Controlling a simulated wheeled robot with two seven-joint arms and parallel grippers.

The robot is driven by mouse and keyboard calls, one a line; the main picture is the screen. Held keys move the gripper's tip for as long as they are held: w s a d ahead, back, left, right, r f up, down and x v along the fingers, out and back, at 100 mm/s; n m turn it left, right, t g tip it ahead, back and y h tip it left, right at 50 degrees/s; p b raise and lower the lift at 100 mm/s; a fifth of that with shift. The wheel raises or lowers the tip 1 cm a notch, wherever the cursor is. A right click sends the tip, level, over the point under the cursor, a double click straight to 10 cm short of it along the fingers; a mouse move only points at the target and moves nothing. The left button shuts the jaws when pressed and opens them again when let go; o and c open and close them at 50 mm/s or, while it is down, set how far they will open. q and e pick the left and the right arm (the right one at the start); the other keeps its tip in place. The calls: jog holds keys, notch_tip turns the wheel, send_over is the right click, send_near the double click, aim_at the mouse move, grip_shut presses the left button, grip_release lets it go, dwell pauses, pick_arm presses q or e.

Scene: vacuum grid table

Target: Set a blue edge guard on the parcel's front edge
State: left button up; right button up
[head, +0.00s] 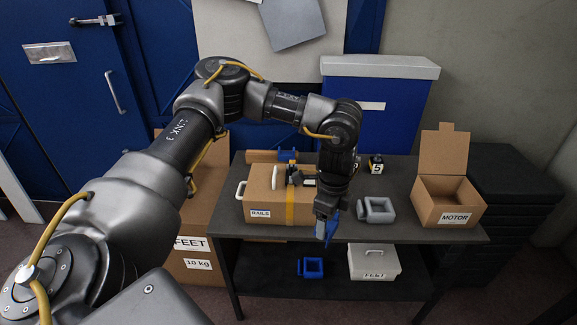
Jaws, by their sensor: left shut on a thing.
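The parcel (262,205), a brown box labelled RAILS with a yellow strap, lies on the dark table (410,228). My left gripper (326,214) points down just right of the parcel, near the table's front edge. It is shut on a blue piece (331,229), which looks like the blue edge guard and hangs below the fingers. The arm hides the parcel's right end, and I cannot tell whether the blue piece touches anything. My right gripper is out of view.
A grey bracket-like piece (376,210) and an open MOTOR box (452,196) stand on the table to the right. A small black block marked 5 (376,164) is behind. The lower shelf holds a blue frame-like piece (311,268) and a white FEET case (374,265).

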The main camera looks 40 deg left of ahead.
pick_arm(q)
jog(key=w+a+m+p, duration=0.4)
jog(key=w+a+m, duration=0.3)
jog(key=a, duration=0.3)
jog(key=m+p, duration=0.2)
jog(key=m, duration=0.4)
send_over(290, 199)
jog(key=shift+s+d+f, duration=0.1)
jog(key=shift+f, duration=0.05)
jog(key=shift+f+b, duration=0.8)
jog(key=shift+f, duration=1.25)
jog(key=shift+f, duration=0.2)
jog(key=shift+f+b, duration=1.05)
jog(key=shift+f, duration=0.9)
